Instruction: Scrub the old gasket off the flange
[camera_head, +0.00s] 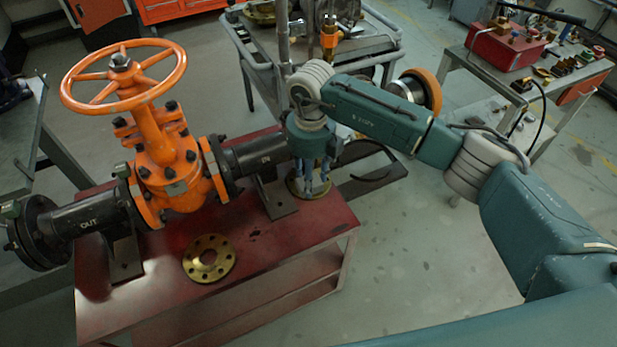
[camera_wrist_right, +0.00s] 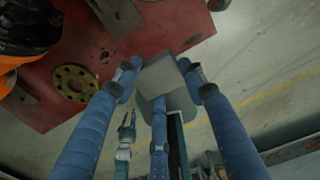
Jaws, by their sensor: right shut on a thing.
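A brass flange ring (camera_head: 209,258) with bolt holes lies flat on the red bench; it also shows in the right wrist view (camera_wrist_right: 74,83). No gasket can be made out on it. My right gripper (camera_head: 309,186) points down over the bench's right end, right of the loose ring and apart from it. In the right wrist view my right gripper (camera_wrist_right: 160,78) is shut on a grey block (camera_wrist_right: 161,72); what the block is cannot be told. A brass-coloured round edge shows below the gripper in the head view, mostly hidden.
The orange gate valve (camera_head: 166,150) with its handwheel (camera_head: 124,76) and black pipes stands on the red bench (camera_head: 170,310). A grey cart (camera_head: 245,60) is behind. A side table (camera_head: 560,70) holds a red box (camera_head: 507,48). Bare bench surrounds the ring.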

